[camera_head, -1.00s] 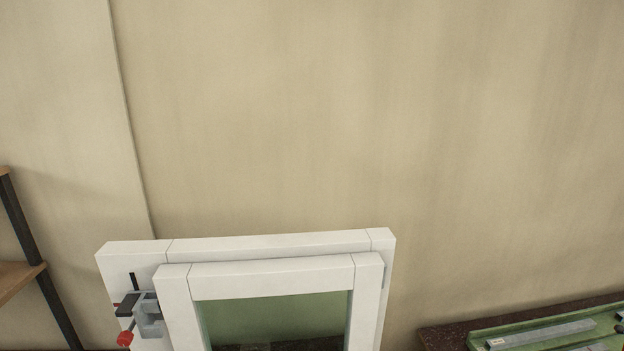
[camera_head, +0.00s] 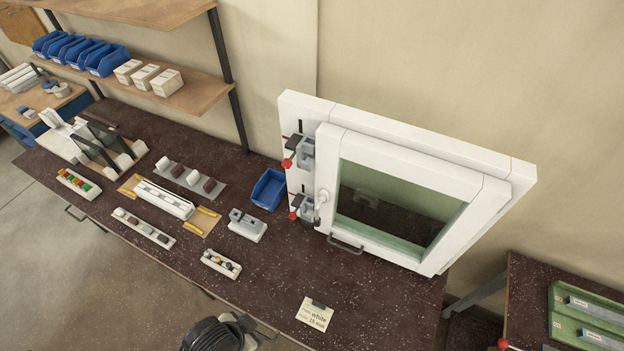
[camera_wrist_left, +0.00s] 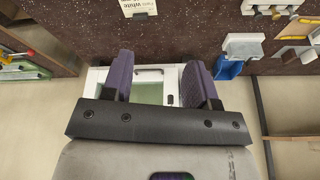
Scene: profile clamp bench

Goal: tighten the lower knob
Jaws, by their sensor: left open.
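A white window frame (camera_head: 412,131) stands at the back of the dark bench. Two grey clamps sit one above the other on its left side. The upper clamp (camera_head: 305,150) has a red knob (camera_head: 287,163); the lower clamp (camera_head: 308,207) has the lower red knob (camera_head: 293,215). My left gripper (camera_wrist_left: 158,72) is open and empty in the left wrist view, its two purple fingers apart with the white frame showing beyond them. A dark part of my left arm shows at the bottom edge of the head view, well apart from the knobs. My right gripper is not seen.
A blue bin (camera_head: 268,189) stands left of the lower clamp. A grey block (camera_head: 247,224), a white tray of small parts (camera_head: 221,263) and a note card (camera_head: 315,313) lie on the bench (camera_head: 375,300). A shelf (camera_head: 150,90) hangs at the left. The bench's front middle has free room.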

